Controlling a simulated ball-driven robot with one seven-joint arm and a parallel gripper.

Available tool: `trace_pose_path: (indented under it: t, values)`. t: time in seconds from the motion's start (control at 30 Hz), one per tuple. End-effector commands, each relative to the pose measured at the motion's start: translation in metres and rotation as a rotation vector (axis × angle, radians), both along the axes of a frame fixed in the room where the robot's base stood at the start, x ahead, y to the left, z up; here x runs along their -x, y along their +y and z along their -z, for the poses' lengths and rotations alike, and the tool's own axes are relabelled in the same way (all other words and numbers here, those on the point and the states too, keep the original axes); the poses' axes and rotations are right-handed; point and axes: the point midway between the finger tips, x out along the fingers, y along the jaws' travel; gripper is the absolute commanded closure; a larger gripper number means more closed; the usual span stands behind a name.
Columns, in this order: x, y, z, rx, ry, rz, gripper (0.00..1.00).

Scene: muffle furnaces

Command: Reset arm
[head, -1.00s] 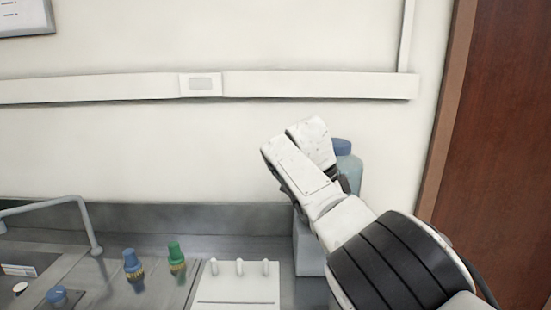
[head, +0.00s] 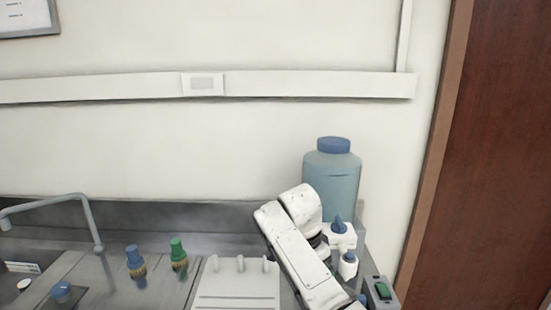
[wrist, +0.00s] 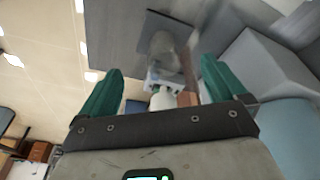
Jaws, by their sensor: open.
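My gripper (wrist: 163,66) shows in the wrist view with its two green fingers spread wide apart. It is open, and no object is clamped between the fingers. A blurred grey and white shape lies beyond the gap, and I cannot tell what it is. In the head view my white arm rises from the bottom edge, right of centre, in front of the bench's right end. My fingers cannot be made out there.
A large blue-capped bottle (head: 332,180) stands behind my arm, with small white bottles (head: 347,265) beside it. A white rack (head: 238,285) with pegs is left of my arm.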

Motion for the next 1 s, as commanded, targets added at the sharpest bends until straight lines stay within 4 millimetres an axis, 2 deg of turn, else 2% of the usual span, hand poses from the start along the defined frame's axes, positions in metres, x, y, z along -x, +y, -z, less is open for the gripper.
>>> trace_pose_path:
  t: [0.03,0.2,0.37,0.5,0.73,0.9,1.0]
  values:
    - [0.010,0.003,0.024,-0.026,0.010,-0.062,0.02]
    - [0.045,0.007,0.079,-0.106,0.006,-0.283,0.02]
    - [0.087,-0.001,0.118,-0.164,-0.025,-0.461,0.02]
    - [0.129,-0.020,0.141,-0.190,-0.068,-0.591,0.02]
    - [0.210,-0.065,0.157,-0.168,-0.150,-0.772,0.02]
    - [0.272,-0.103,0.151,-0.103,-0.195,-0.879,0.02]
    - [0.301,-0.121,0.143,-0.060,-0.211,-0.927,0.02]
